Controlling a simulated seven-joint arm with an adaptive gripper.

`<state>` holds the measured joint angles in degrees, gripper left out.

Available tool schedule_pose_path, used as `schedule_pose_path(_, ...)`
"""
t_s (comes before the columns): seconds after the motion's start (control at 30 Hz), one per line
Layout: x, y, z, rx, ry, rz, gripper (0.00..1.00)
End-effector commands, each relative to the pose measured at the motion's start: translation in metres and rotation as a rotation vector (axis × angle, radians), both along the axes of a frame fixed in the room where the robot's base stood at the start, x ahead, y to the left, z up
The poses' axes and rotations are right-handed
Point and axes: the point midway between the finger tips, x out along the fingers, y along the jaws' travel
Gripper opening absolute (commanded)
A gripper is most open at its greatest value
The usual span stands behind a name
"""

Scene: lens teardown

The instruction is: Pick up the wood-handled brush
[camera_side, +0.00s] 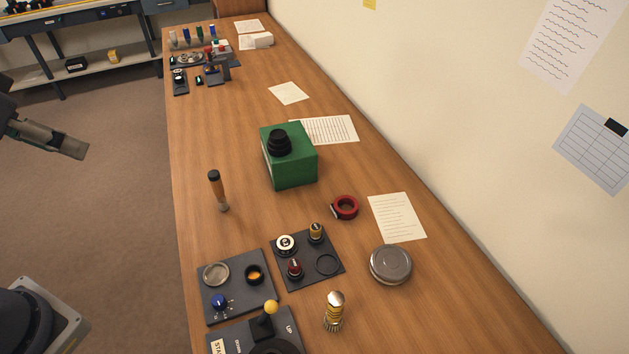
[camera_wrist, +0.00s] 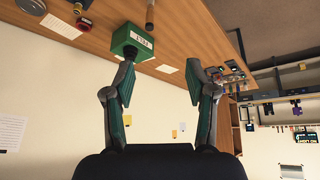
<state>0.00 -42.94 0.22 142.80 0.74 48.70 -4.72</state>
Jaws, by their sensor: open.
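The wood-handled brush (camera_side: 218,190) stands upright on the table near its left edge, with a brown shaft and a dark top end. In the wrist view the brush (camera_wrist: 150,14) shows at the top edge, partly cut off. My gripper (camera_wrist: 160,80) is open and empty in the wrist view, its two fingers well apart. In the side view my gripper (camera_side: 62,140) is at the left, off the table's side and well apart from the brush.
A green box (camera_side: 290,165) with a black round piece on top stands behind and right of the brush. A red ring (camera_side: 344,207) lies to the right. Dark trays (camera_side: 235,308) with small parts are in front. Bare wood surrounds the brush.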

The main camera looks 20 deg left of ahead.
Motion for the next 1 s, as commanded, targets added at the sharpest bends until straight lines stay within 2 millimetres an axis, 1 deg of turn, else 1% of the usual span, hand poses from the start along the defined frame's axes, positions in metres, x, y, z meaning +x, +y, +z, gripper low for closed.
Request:
schedule_pose_path(0.03,0.016,0.008,0.01,-0.032,-0.046,0.062,0.56)
schedule_pose_path(0.1,0.04,0.013,0.012,-0.081,-0.063,0.117,0.56)
schedule_pose_path(0.17,0.062,0.016,0.009,-0.116,-0.06,0.152,0.56)
schedule_pose_path(0.2,0.078,0.015,0.004,-0.134,-0.053,0.171,0.56)
schedule_pose_path(0.27,0.101,0.014,-0.008,-0.148,-0.033,0.193,0.56)
schedule_pose_path(0.3,0.116,0.011,-0.017,-0.15,-0.018,0.203,0.56)
schedule_pose_path(0.37,0.135,0.005,-0.035,-0.135,0.009,0.206,0.56)
schedule_pose_path(0.4,0.145,0.0,-0.047,-0.119,0.03,0.203,0.56)
schedule_pose_path(0.43,0.151,-0.004,-0.056,-0.104,0.043,0.196,0.56)
schedule_pose_path(0.5,0.16,-0.013,-0.075,-0.062,0.08,0.174,0.56)
schedule_pose_path(0.6,0.162,-0.025,-0.096,-0.01,0.129,0.136,0.56)
schedule_pose_path(0.73,0.16,-0.038,-0.112,0.018,0.161,0.097,0.56)
schedule_pose_path(0.77,0.161,-0.039,-0.114,0.018,0.161,0.094,0.56)
schedule_pose_path(0.87,0.167,-0.037,-0.13,0.017,0.164,0.097,0.56)
schedule_pose_path(1.0,0.179,-0.034,-0.162,0.019,0.165,0.099,0.56)
